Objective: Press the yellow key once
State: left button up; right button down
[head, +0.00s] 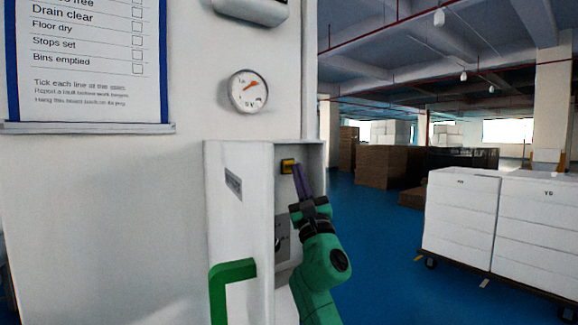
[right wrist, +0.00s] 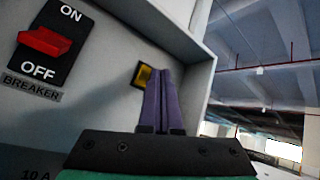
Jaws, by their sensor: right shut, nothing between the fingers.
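The yellow key (head: 288,166) is a small yellow square in a dark surround on the back wall inside an open white box, near its top. My right gripper (head: 301,182) is shut and empty, with its purple fingers close together just in front of the key. In the right wrist view the fingertips (right wrist: 159,72) overlap the right part of the yellow key (right wrist: 142,76). I cannot tell whether the tips touch it. My left gripper is not in view.
A red breaker switch (right wrist: 44,41) marked ON and OFF is left of the key. A gauge (head: 248,92) hangs above.

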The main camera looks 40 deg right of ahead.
jog(key=shift+s, duration=0.15)
jog(key=s+p, duration=0.2)
jog(key=s, duration=0.3)
jog(key=shift+a, duration=0.1)
dwell(1.0)
